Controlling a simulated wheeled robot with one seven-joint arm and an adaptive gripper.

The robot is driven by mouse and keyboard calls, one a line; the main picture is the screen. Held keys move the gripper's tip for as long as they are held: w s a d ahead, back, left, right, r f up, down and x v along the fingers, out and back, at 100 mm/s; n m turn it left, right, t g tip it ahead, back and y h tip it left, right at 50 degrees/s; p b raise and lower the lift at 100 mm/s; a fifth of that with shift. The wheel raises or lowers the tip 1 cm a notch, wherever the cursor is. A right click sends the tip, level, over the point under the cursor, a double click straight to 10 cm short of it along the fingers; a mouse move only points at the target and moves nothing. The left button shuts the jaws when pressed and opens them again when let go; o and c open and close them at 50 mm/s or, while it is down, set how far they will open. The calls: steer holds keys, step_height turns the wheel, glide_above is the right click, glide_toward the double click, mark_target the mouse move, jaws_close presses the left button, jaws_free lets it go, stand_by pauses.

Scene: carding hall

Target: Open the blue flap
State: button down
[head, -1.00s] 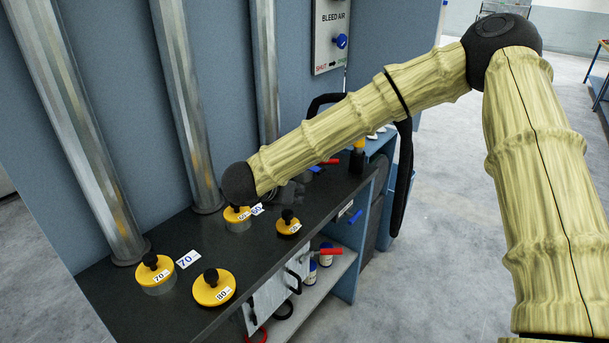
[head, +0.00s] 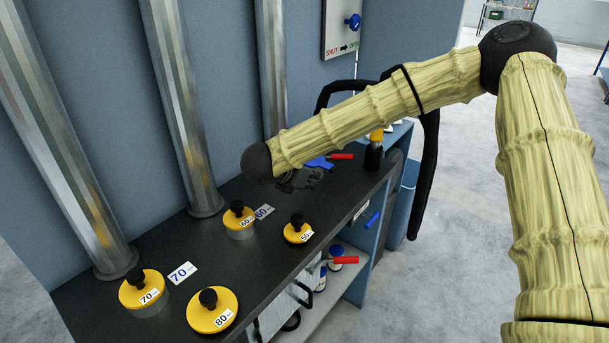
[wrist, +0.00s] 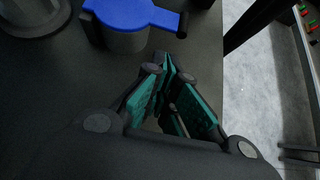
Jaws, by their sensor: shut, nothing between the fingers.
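The blue flap (wrist: 140,12) lies flat over a short grey round stub (wrist: 125,42) on the dark bench, at the top of the wrist view. A dark knob or tab sticks out at its right end. In the head view a blue piece (head: 319,163), apparently the same flap, shows just beyond my forearm, which partly hides it. My gripper (wrist: 168,68) is shut and empty, its teal-padded fingers together just below the stub in the wrist view. I cannot tell whether the tips touch it. In the head view my forearm mostly hides the gripper.
Yellow-lidded weights (head: 212,310) stand at the bench's near left. Steel pipes (head: 183,110) rise behind. A red-handled tool (head: 342,156) and a dark bottle (head: 374,155) are near the flap. A black hose (head: 430,175) hangs at the bench's right end; floor beyond is open.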

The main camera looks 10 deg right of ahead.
mark_target(319, 162)
steer(key=shift+x, duration=1.05)
steer(key=shift+p+x, duration=0.3)
steer(key=shift+x, duration=0.55)
steer(key=shift+d, duration=0.1)
